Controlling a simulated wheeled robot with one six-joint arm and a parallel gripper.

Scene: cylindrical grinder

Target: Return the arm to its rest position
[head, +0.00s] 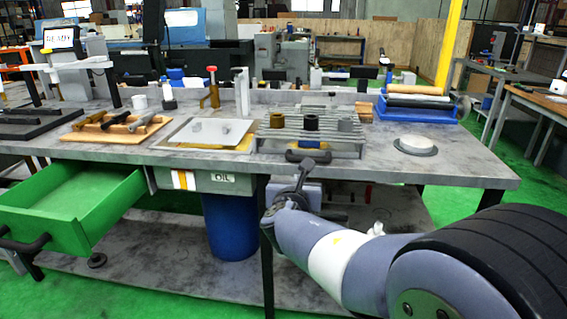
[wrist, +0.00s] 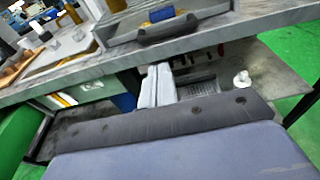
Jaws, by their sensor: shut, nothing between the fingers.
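My arm reaches in from the lower right of the head view, bent low in front of the workbench (head: 470,172). Its far end is beside the bench's front edge, below the rack's black handle. My gripper (wrist: 158,74) shows in the wrist view as two pale fingers side by side beyond the dark wrist band. It is shut and empty. It points toward the bench's front edge and the space beneath. In the head view my arm partly hides the gripper, and whether it touches the bench edge is unclear.
A slatted rack (head: 334,146) with a black handle (head: 308,156) stands at the bench front. An open green drawer (head: 78,205) juts out at left. A blue drum (head: 230,225) stands beneath. A round white piece (head: 416,144) sits right. Green floor is clear at far right.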

